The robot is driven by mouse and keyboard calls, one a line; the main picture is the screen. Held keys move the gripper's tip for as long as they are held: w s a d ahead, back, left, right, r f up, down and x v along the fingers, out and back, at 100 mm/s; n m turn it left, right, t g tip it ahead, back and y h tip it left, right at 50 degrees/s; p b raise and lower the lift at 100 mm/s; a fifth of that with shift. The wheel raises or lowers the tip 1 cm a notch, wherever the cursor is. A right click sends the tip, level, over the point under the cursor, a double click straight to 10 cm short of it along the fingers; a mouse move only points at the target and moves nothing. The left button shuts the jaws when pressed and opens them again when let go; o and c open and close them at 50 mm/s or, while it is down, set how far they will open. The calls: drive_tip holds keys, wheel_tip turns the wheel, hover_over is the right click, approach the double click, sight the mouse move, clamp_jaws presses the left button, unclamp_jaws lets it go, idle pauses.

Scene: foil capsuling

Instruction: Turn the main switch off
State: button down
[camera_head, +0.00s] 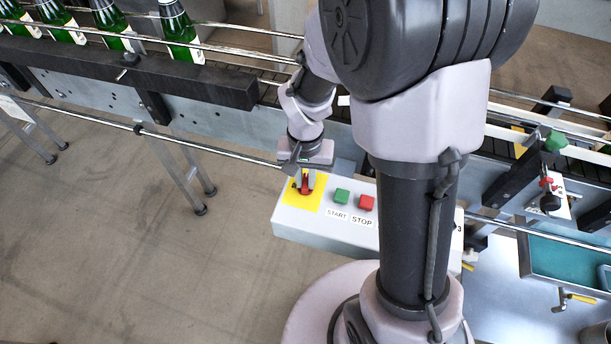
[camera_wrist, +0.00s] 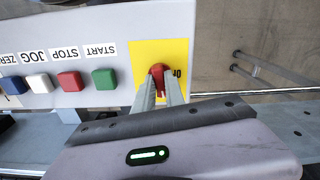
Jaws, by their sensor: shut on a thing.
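The main switch is a red rotary knob (camera_wrist: 158,77) on a yellow plate (camera_wrist: 145,52) at one end of a light grey control box (camera_wrist: 70,17). In the head view the red knob (camera_head: 305,188) sits on the yellow plate (camera_head: 318,195) at the box's left end. My gripper (camera_wrist: 160,85) is shut on the red knob, with a finger on either side of it. In the head view my gripper (camera_head: 307,180) comes down onto the knob from above. A mark reading 0 shows beside the knob in the wrist view. The fingers hide part of the knob.
A green START button (camera_head: 342,196) and a red STOP button (camera_head: 366,203) are close beside the yellow plate. White JOG (camera_wrist: 38,83) and blue ZERO (camera_wrist: 12,85) buttons follow. Green bottles (camera_head: 180,30) stand on the conveyor behind.

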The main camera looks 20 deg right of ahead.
drive_tip(key=n+p, duration=0.1)
drive_tip(key=n, duration=0.3)
drive_tip(key=shift+r+n, duration=0.1)
drive_tip(key=shift+n, duration=0.2)
drive_tip(key=n+p, duration=0.1)
drive_tip(key=n, duration=0.2)
drive_tip(key=shift+n+p, duration=0.3)
drive_tip(key=shift+p, duration=0.1)
drive_tip(key=n+p, duration=0.1)
drive_tip(key=n, duration=0.3)
drive_tip(key=shift+n+p, duration=0.75)
drive_tip(key=shift+n, duration=1.25)
drive_tip(key=c, duration=1.4)
unclamp_jaws()
